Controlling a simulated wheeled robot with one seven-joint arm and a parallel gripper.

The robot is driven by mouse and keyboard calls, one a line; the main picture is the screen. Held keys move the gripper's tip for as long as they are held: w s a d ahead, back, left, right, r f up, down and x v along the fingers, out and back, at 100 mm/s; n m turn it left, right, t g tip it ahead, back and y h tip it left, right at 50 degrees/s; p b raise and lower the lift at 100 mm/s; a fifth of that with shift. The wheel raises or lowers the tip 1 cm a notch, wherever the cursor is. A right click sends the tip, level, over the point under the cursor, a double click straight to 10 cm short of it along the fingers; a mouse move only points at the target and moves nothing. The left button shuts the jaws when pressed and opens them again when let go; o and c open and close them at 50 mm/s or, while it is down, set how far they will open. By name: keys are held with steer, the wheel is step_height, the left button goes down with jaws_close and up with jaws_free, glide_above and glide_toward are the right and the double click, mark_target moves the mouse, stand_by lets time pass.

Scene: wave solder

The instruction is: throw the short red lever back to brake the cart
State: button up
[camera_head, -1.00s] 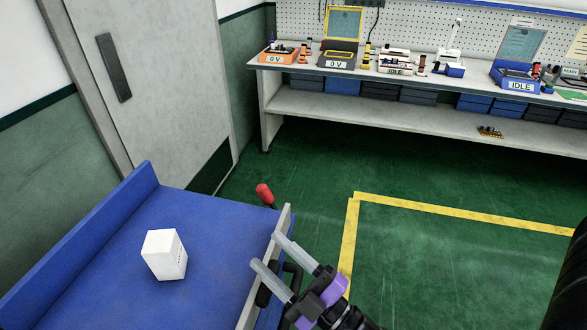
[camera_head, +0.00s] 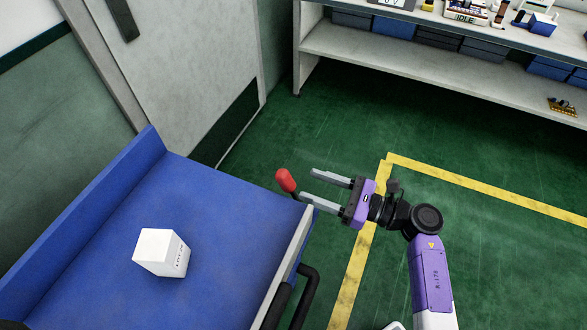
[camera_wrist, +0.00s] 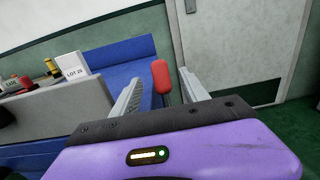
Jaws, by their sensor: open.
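The short lever with a red grip (camera_head: 286,180) stands at the far right corner of the blue cart (camera_head: 215,195). Its lower part is partly hidden behind my gripper's near finger and the cart's edge. My gripper (camera_head: 309,184) is open, just right of the red grip, with its fingers pointing left toward it. In the wrist view the red grip (camera_wrist: 161,76) shows between the two fingers, closer to the left one, near the tips. I see no clear contact.
A white box (camera_head: 163,253) sits on the cart's blue top. A black handle (camera_head: 308,290) is on the cart's near right side. A grey door (camera_head: 190,60) and a workbench (camera_head: 430,65) stand behind. The green floor right of the cart is clear, with yellow tape.

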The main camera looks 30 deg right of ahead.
mark_target(289, 178)
steer(key=shift+p+x, duration=0.6)
steer(key=shift+x, duration=3.35)
steer(key=shift+a, duration=0.1)
steer(key=shift+s, duration=0.1)
jaws_close()
